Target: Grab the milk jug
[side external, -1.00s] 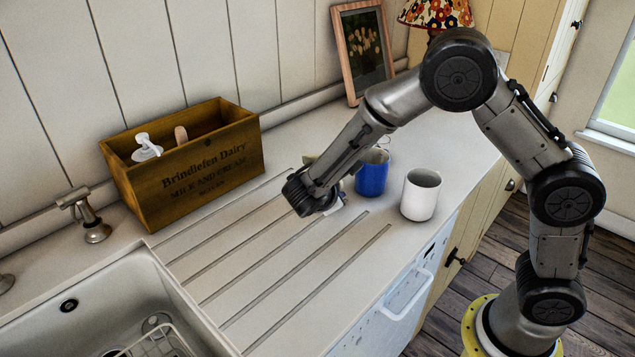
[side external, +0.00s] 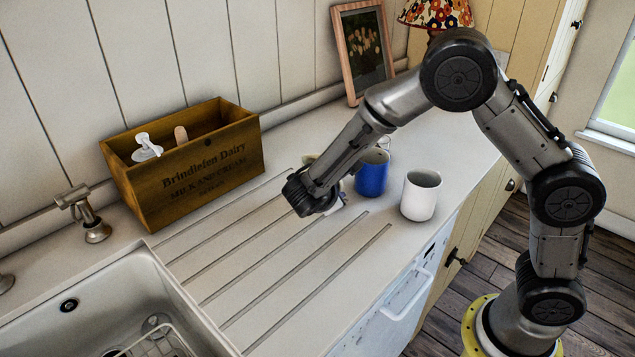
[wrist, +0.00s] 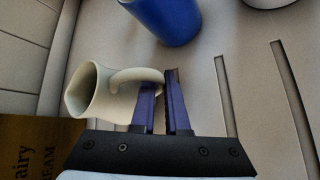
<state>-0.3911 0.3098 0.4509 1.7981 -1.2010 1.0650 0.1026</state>
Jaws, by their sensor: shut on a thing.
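The milk jug (wrist: 98,95) is cream-coloured and lies to the left of my fingers in the wrist view, its open mouth facing left and its curved handle reaching towards them. My gripper (wrist: 164,84) is shut on the jug's handle, with the fingers close together at the handle's right end. In the side external view the jug is mostly hidden behind the end of my arm; only a small pale bit (side external: 310,158) of it shows.
A blue mug (side external: 372,178) stands just right of my gripper, with a white mug (side external: 421,195) farther right. A wooden dairy crate (side external: 185,165) holding a few items stands left. The sink (side external: 90,295) is front left. The grooved drainboard (side external: 265,265) in front is clear.

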